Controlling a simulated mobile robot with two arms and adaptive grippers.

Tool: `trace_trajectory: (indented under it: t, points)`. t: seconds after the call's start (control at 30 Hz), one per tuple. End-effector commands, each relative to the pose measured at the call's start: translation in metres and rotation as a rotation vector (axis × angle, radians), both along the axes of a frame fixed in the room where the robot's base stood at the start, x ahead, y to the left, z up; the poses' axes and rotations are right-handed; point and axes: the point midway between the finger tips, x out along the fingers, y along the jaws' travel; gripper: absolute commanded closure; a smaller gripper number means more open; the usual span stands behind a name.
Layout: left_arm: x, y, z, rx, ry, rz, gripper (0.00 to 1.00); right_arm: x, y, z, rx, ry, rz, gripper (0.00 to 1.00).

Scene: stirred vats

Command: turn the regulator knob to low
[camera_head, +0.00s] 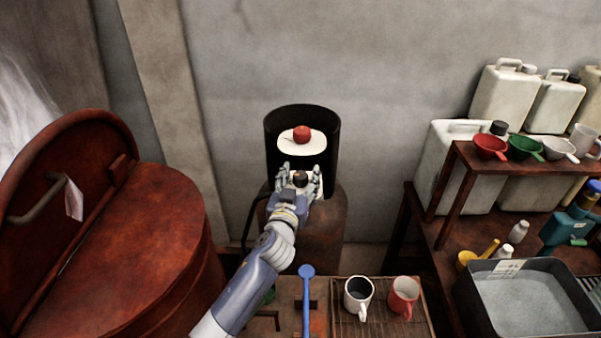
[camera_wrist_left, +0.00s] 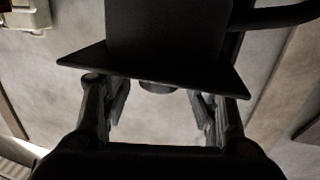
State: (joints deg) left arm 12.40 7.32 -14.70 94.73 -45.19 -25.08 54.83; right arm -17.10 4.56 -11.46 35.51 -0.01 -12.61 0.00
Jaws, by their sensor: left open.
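A rusty gas cylinder (camera_head: 327,222) stands against the wall with an open black shroud (camera_head: 333,128) on top. Inside the shroud, a red knob (camera_head: 301,133) sits on a white oval plate (camera_head: 313,147). Lower down is a small dark round part (camera_head: 299,179) in front of a pale plate; I cannot tell for sure which is the regulator knob. My left gripper (camera_head: 300,183) is open, its fingers on either side of the dark part. In the left wrist view, the open fingers (camera_wrist_left: 160,108) flank a small grey round end (camera_wrist_left: 158,88). Contact and the setting cannot be made out. My right gripper is out of view.
A big rusty vat (camera_head: 120,245) with a raised lid stands left. Below are a blue long-handled tool (camera_head: 306,300) and a rack with a white mug (camera_head: 358,292) and a red mug (camera_head: 404,291).

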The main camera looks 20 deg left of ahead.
Motion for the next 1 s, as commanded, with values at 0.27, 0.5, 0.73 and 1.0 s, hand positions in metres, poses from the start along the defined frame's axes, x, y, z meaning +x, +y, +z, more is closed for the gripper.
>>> trace_trajectory:
  t: [0.27,0.5,0.73,1.0]
  points:
    - [0.007,0.000,0.000,0.000,0.000,-0.001,0.46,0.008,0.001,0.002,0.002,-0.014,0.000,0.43]
    - [0.006,0.000,0.000,0.000,0.000,-0.001,0.69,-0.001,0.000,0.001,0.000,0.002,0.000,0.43]
    - [0.006,0.000,0.000,0.000,0.000,-0.001,0.91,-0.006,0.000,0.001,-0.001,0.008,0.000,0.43]
    - [0.006,0.001,0.002,0.002,0.001,-0.043,0.91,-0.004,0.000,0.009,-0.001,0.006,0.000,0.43]
